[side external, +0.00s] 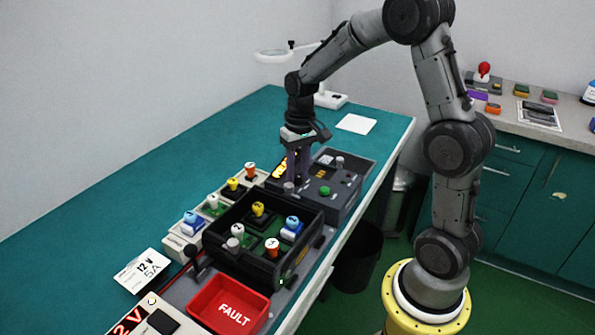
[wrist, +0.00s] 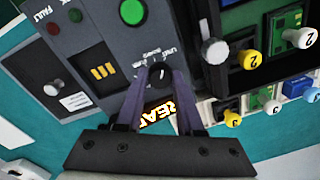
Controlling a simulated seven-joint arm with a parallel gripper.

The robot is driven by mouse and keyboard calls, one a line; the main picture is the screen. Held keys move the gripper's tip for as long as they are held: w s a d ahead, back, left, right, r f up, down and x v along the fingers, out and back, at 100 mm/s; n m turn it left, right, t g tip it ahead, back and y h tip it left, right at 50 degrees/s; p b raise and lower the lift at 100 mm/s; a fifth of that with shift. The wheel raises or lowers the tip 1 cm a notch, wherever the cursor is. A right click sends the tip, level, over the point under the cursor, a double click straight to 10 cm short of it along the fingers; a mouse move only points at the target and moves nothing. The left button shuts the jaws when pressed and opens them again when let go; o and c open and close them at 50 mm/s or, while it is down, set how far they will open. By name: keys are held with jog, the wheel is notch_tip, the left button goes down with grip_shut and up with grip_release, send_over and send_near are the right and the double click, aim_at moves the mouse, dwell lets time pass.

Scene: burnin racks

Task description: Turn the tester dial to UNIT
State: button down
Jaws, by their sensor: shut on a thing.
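The tester (side external: 342,203) is a dark grey box on the teal bench, with a green button (side external: 325,190) on its top. Its dial (wrist: 159,74) is a small dark knob with a light pointer mark, seen in the wrist view between my fingertips. My gripper (wrist: 160,72) points down with its purple fingers shut on the dial, one on each side. Small white lettering (wrist: 160,55) is printed beside the dial, too small to read surely. In the side view my gripper (side external: 297,182) hides the dial.
An amber-lit display (wrist: 165,108) sits beside the dial. A silver-grey knob (wrist: 215,51) stands close by. A black rack (side external: 262,265) with several coloured-knob units stands in front of the tester; a red FAULT bin (side external: 208,312) is nearer. The bench's left side is clear.

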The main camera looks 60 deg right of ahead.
aim_at(299, 175)
jog(key=shift+m, duration=0.8)
jog(key=shift+r, duration=0.1)
jog(key=c, duration=0.5)
grip_release()
jog(key=shift+c, duration=0.2)
notch_tip(299, 175, up, 14)
jog(key=shift+s+d, duration=0.2)
jog(key=shift+d, duration=0.05)
jog(key=shift+a, duration=0.1)
